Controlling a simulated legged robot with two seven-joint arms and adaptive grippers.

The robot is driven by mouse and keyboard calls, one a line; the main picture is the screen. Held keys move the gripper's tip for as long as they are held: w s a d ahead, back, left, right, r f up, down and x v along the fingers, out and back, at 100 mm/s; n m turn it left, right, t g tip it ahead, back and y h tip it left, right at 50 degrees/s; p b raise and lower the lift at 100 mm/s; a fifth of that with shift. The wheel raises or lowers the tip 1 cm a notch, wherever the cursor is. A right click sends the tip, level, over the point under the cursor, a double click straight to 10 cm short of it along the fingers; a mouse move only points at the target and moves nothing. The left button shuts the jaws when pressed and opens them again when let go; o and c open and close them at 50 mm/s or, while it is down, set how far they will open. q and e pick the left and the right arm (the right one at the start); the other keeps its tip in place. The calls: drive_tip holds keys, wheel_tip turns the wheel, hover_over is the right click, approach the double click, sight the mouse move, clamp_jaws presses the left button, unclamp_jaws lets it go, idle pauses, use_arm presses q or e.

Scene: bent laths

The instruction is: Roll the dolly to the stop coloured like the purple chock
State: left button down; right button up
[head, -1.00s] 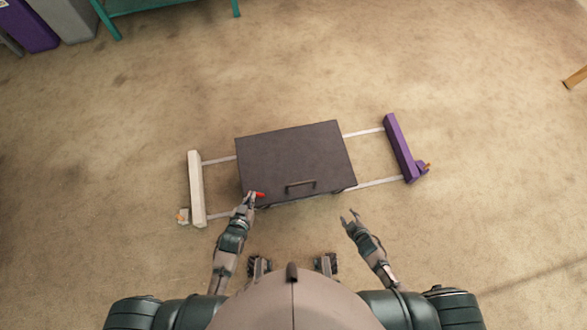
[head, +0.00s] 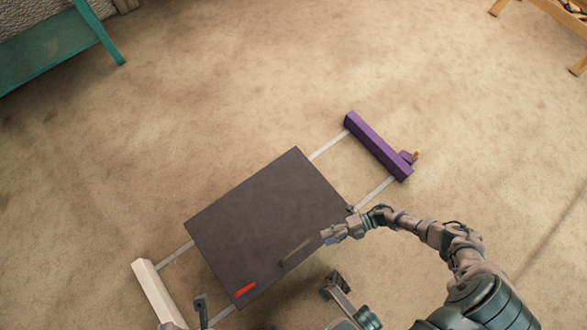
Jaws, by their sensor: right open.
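The dolly is a dark flat deck (head: 265,215) with a bar handle (head: 297,252) near its front edge and a red strip (head: 245,289) at its near left corner. It sits between a purple stop bar (head: 378,147) at the upper right and a cream stop bar (head: 157,293) at the lower left. A small purple block (head: 405,156) with an orange peg is at the outer side of the purple bar; I take it for the purple chock. My right gripper (head: 327,237) is open by the handle's right end; contact is unclear.
Two pale rails (head: 328,146) run from bar to bar; bare rail shows on both sides of the deck. A teal table (head: 50,50) stands at the upper left and a wooden piece of furniture (head: 550,20) at the upper right. Most of the floor is clear.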

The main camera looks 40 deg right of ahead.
sight(297, 250)
drive_tip(key=b+x, duration=0.1)
drive_tip(key=x, duration=1.1)
drive_tip(key=shift+d+f+b, duration=0.1)
drive_tip(key=shift+f+b, duration=0.15)
drive_tip(key=shift+b, duration=0.1)
drive_tip(key=shift+w+a, duration=0.2)
drive_tip(key=shift+a, duration=0.35)
drive_tip(key=shift+d, duration=0.1)
clamp_jaws()
